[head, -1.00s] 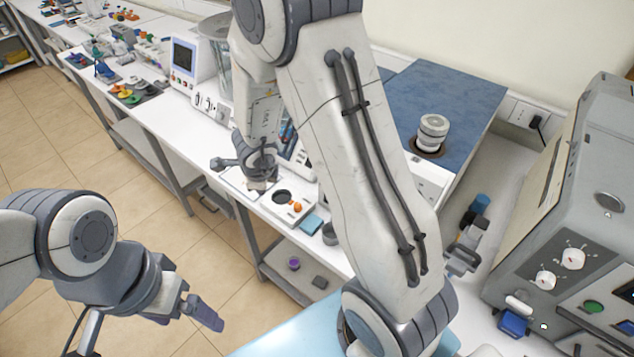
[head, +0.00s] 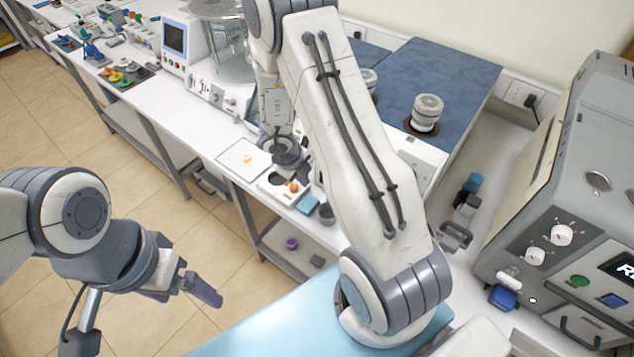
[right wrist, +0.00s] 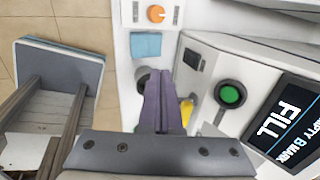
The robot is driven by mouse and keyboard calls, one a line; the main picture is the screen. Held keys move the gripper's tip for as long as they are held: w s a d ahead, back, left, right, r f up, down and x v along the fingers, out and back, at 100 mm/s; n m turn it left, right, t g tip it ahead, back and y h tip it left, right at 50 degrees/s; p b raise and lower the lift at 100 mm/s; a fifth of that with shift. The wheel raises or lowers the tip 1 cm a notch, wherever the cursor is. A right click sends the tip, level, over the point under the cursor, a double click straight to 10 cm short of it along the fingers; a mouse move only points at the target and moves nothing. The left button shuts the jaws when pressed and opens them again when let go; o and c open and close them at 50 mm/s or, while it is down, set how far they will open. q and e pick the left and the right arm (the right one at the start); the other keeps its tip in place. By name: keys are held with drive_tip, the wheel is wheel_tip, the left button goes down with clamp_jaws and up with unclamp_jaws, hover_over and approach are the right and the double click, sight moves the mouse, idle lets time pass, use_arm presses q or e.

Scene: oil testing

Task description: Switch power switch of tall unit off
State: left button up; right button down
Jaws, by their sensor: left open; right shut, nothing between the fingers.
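In the right wrist view, a pale unit with a green button (right wrist: 231,95) and a lit display reading "FILL" (right wrist: 285,122) stands at the right. A small black rocker switch (right wrist: 193,59) is set in its panel. I cannot tell which way it is tipped. My right gripper (right wrist: 160,90) is shut and empty, its purple fingers left of and below the switch in the picture, apart from it. In the head view my right arm crosses the middle and hides the fingers and most of this unit. My left gripper (head: 190,290) is open and empty at the lower left.
A white plate with an orange knob (right wrist: 156,13), a blue pad (right wrist: 146,45) and a yellow object (right wrist: 186,110) are near my right fingers. A dark cup (head: 326,213) stands by the bench edge. A large grey machine (head: 560,200) is at the right.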

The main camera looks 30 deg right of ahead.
drive_tip(key=b+x, duration=0.1)
drive_tip(key=x, duration=0.5)
drive_tip(key=shift+a+f+b, duration=0.1)
drive_tip(key=shift+f+b, duration=0.05)
drive_tip(key=shift+b, duration=0.15)
drive_tip(key=d+p, duration=0.1)
drive_tip(key=w+d+p, duration=0.1)
drive_tip(key=d, duration=0.1)
drive_tip(key=shift+d, duration=0.1)
drive_tip(key=shift+w+d+f, duration=0.1)
drive_tip(key=shift+w+d, duration=0.1)
drive_tip(key=shift+d, duration=0.1)
